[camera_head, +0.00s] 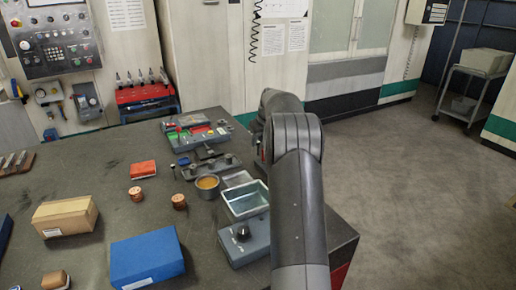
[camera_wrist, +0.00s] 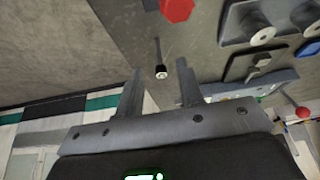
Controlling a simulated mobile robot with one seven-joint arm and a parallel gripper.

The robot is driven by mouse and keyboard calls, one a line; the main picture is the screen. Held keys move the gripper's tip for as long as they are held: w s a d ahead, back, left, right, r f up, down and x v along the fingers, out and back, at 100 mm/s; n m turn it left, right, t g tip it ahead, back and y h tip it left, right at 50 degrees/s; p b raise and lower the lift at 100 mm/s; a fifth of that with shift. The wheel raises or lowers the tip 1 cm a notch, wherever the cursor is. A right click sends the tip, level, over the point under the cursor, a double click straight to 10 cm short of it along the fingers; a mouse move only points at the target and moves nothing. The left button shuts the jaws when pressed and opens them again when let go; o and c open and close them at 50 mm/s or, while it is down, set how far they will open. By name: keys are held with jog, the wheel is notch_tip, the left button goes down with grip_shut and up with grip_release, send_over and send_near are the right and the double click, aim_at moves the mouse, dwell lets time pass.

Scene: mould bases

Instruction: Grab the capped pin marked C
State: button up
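In the head view a small dark upright pin (camera_head: 173,171) stands left of a grey plate; my gripper is hidden behind my arm.
The grey plate (camera_head: 217,165) carries round bosses. A grey tray (camera_head: 188,143) with coloured parts lies behind it. A round cup (camera_head: 207,188), a pale bin (camera_head: 246,199) and a red block (camera_head: 142,169) are nearby. A red piece (camera_wrist: 177,9) lies near the pin in the wrist view.

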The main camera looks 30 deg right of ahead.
aim_at(258, 144)
jog(key=x, duration=0.4)
jog(key=shift+c, duration=0.3)
grip_shut()
